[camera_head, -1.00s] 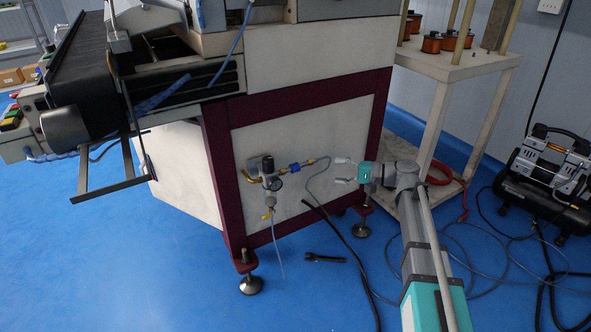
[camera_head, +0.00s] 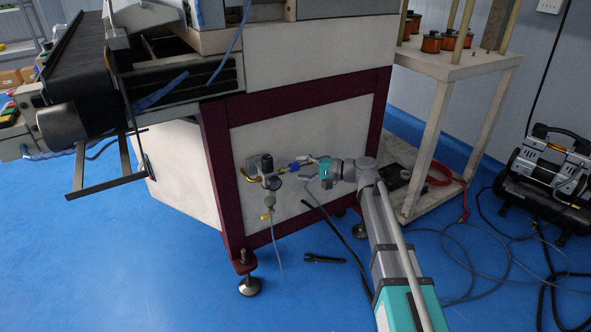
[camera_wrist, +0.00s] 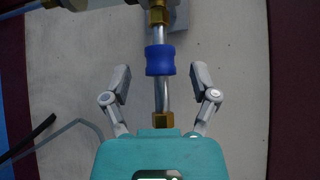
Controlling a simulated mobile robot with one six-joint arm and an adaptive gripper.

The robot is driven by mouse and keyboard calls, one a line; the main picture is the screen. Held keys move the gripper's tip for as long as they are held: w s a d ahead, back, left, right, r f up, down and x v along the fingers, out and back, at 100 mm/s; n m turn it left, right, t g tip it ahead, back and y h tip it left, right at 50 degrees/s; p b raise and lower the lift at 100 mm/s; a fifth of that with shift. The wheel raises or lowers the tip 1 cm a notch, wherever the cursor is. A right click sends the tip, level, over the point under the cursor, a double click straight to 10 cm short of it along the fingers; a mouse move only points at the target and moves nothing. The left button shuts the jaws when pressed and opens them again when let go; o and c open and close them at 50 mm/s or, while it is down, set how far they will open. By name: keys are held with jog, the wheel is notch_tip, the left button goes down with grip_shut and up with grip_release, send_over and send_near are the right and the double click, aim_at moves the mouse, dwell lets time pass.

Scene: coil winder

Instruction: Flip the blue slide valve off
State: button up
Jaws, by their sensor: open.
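The blue slide valve (camera_wrist: 160,60) is a short blue sleeve on a silver tube between brass fittings. In the wrist view it sits in the upper middle, just beyond and between the fingertips. In the head view the valve (camera_head: 294,167) shows on the machine's front panel, right of the regulator. My gripper (camera_head: 308,169) is open, reaching in from the right close to the valve. In the wrist view its two fingers (camera_wrist: 160,80) stand on either side of the tube, apart from the sleeve.
The regulator with gauge (camera_head: 270,182) hangs left of the valve. A grey hose and a black cable run below. A wrench (camera_head: 323,259) lies on the blue floor. A shelf with copper spools (camera_head: 431,42) and a compressor (camera_head: 547,170) stand at the right.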

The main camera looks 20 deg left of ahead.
jog(key=shift+s+a+f, duration=0.1)
jog(key=shift+s+a, duration=0.05)
jog(key=shift+a, duration=1.1)
grip_shut()
